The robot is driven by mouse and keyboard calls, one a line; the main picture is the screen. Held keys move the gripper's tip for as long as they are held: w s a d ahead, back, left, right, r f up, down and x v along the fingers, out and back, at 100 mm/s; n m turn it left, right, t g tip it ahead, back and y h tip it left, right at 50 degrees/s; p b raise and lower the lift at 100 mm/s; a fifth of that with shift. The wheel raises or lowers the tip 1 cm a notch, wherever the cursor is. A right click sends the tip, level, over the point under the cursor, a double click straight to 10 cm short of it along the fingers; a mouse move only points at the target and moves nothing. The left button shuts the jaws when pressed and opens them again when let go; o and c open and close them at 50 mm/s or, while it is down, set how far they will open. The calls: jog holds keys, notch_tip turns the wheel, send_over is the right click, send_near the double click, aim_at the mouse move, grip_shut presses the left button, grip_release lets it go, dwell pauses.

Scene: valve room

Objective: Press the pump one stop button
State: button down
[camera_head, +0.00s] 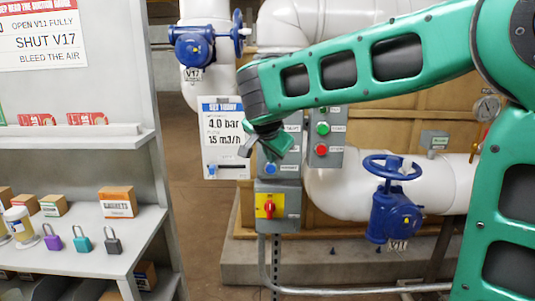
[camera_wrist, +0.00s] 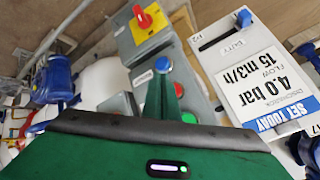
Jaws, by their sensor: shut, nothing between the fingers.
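My gripper (camera_head: 276,144) is shut and empty, in front of the upper part of a grey control box (camera_head: 291,170). It hides part of that box. A blue button (camera_head: 271,169) shows just below it. In the wrist view my shut fingers (camera_wrist: 164,88) overlap the box close to the blue button (camera_wrist: 162,64), with a green button (camera_wrist: 188,117) beyond. I cannot tell whether they touch anything. To the right, a second box carries a green button (camera_head: 323,128) above a red button (camera_head: 321,150). The button labels are too small to read, so pump one's stop button is uncertain.
A red switch on a yellow plate (camera_head: 269,207) sits below the blue button. A white settings board (camera_head: 222,135) hangs close on the left. Blue valve V11 (camera_head: 392,212) and white pipes stand right. A shelf (camera_head: 120,230) with padlocks and boxes fills the left.

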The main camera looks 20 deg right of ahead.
jog(key=shift+w+d, duration=0.25)
jog(key=shift+w, duration=0.45)
jog(key=shift+w+d, duration=0.2)
jog(key=shift+w, duration=0.45)
jog(key=shift+w+d+r, duration=0.1)
jog(key=shift+w+d, duration=0.15)
jog(key=shift+w, duration=0.4)
dwell(1.9)
dwell(0.4)
jog(key=shift+s+a, duration=0.25)
jog(key=shift+s, duration=0.6)
jog(key=s, duration=0.1)
jog(key=s+a, duration=0.1)
jog(key=s, duration=0.2)
jog(key=shift+s+a, duration=0.3)
jog(key=shift+s, duration=0.05)
dwell(0.4)
